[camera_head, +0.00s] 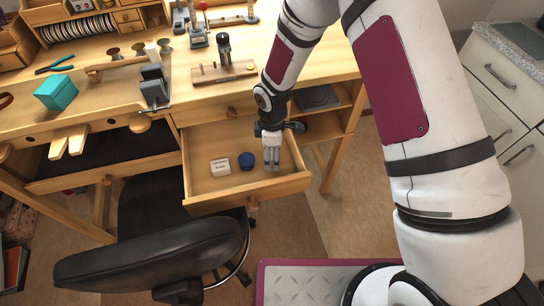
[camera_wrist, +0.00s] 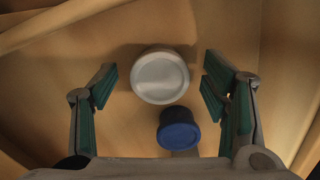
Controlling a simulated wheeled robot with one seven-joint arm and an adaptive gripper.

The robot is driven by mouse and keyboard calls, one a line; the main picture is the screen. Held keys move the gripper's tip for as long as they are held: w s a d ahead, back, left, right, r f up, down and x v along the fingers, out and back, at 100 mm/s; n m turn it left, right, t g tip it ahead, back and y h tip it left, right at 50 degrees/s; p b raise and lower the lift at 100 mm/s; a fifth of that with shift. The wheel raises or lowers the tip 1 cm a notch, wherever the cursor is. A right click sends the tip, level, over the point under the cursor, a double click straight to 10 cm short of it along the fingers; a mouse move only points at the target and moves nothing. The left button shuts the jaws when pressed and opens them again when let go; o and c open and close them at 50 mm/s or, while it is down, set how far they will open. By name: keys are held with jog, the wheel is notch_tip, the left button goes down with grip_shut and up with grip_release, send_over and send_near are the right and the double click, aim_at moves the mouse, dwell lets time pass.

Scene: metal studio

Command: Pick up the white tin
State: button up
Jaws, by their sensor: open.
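A round white tin (camera_wrist: 160,75) with a pale lid lies in the wrist view, ahead of and between my gripper's fingers. My gripper (camera_wrist: 160,90) is open, with a finger on each side and clear of the tin. In the head view my gripper (camera_head: 272,163) points down over the right part of the open drawer. The round tin is not clearly seen there; my gripper may hide it. A white block-like thing (camera_head: 220,167) with dark print lies at the drawer's left; I cannot tell whether it is the same thing.
A blue-lidded round container (camera_wrist: 180,130) is close to the white tin; it also shows in the head view (camera_head: 246,160). The wooden drawer (camera_head: 225,201) has raised walls. A black chair (camera_head: 150,258) stands in front, left. The workbench (camera_head: 200,113) overhangs behind.

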jog(key=shift+f, duration=0.35)
jog(key=shift+c, duration=0.6)
jog(key=c, duration=1.2)
jog(key=shift+o, duration=0.2)
jog(key=shift+r, duration=0.1)
